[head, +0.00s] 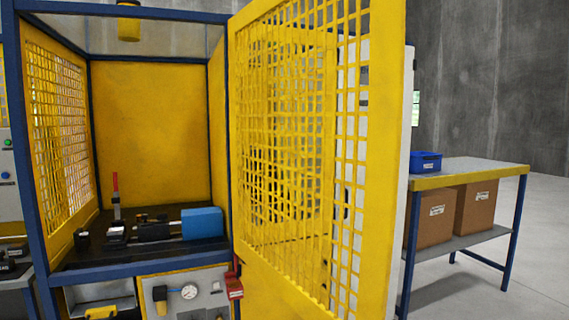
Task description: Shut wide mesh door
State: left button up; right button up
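The wide mesh door (385,190) is a yellow framed panel with a square grid. It stands wide open in the head view, hinged at the right side of the machine opening and swung out toward me. The machine cell (150,130) behind it has a blue frame and yellow walls, and its front is open. Neither of my grippers shows in this view. The door covers part of a grey cabinet (407,150) behind it.
Inside the cell, a blue block (202,223) and a clamp with a red handle (116,205) sit on the dark bed. At right stands a table (480,170) with a blue bin (426,162) on top and cardboard boxes (475,208) below. Floor at far right is clear.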

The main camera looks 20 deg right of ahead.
aim_at(386, 62)
jog(key=l+u, duration=0.1)
jog(key=l, duration=0.2)
jog(key=k+l+u, duration=0.15)
jog(key=l, duration=0.15)
jog(key=k+l+u, duration=0.1)
jog(key=l, duration=0.25)
jog(key=l+u, duration=0.35)
jog(key=l, duration=0.6)
jog(key=i+l+u, duration=0.15)
jog(key=l, duration=0.35)
jog(key=l+u, duration=0.15)
jog(key=l, duration=0.3)
jog(key=i+l, duration=0.2)
jog(key=i+l+u, duration=0.1)
jog(key=l, duration=0.3)
jog(key=i+l, duration=0.2)
jog(key=l, duration=0.15)
